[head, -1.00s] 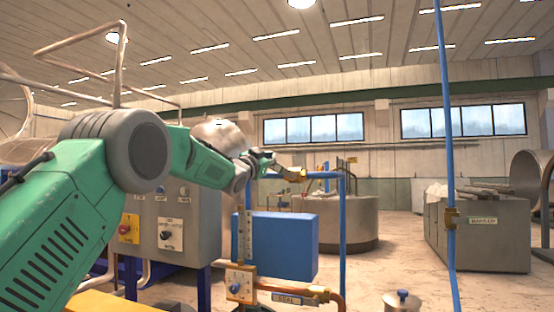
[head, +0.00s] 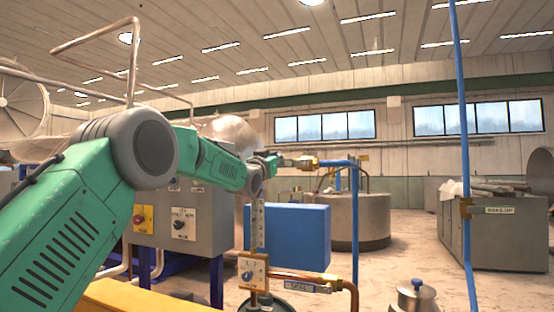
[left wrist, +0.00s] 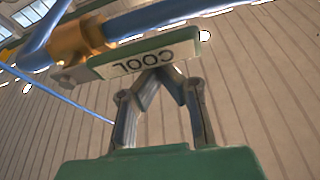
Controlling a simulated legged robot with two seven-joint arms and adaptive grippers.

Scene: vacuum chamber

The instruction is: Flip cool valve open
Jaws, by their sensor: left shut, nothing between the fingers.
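The cool valve shows as a brass body (left wrist: 82,42) on a blue pipe (left wrist: 165,17) in the left wrist view. A green-edged plate lettered COOL (left wrist: 150,60), upside down in this view, sits beside the brass body. My left gripper (left wrist: 165,75) is shut and empty, its fingertips right at the plate's lower edge; I cannot tell whether they touch. In the head view, my left gripper (head: 274,162) is small and far off, just left of the brass valve (head: 304,162) at the end of the blue pipe (head: 338,162). My right gripper is not in view.
A grey control box (head: 190,225) with a red knob stands below my left arm. A vertical blue pipe (head: 464,150) stands at right. Open floor lies between the tanks.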

